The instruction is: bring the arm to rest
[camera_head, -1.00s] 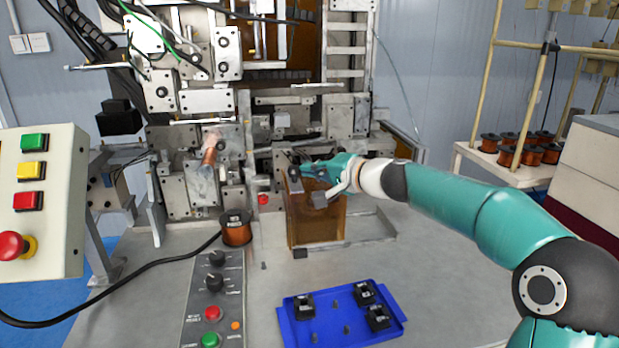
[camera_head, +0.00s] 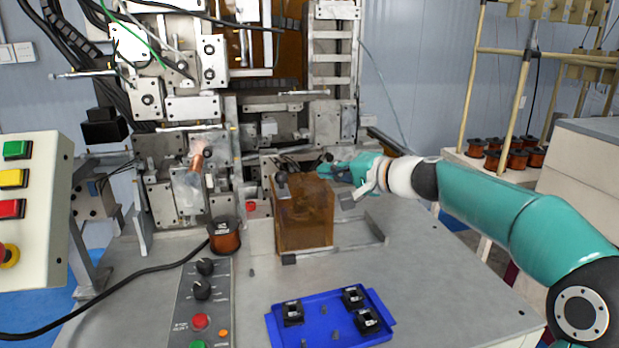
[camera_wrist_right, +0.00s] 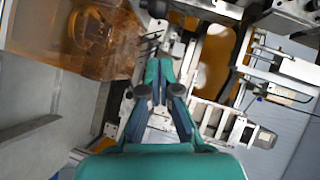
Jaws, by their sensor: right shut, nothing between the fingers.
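My right arm (camera_head: 500,205) comes in from the right in the head view. Its gripper (camera_head: 325,171) is shut and empty, at the upper right of the amber transparent guard box (camera_head: 304,215). In the right wrist view the gripper's fingers (camera_wrist_right: 158,70) point toward the winding machine, with the amber box (camera_wrist_right: 85,35) at the upper left. I cannot tell from the views whether the gripper touches the box. My left gripper is not in view.
The coil winder (camera_head: 195,110) stands behind. A blue tray (camera_head: 322,312) with several black parts lies at the front. A copper spool (camera_head: 225,236), a knob panel (camera_head: 203,295) and a button box (camera_head: 30,240) are to the left. Bare table lies right of the tray.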

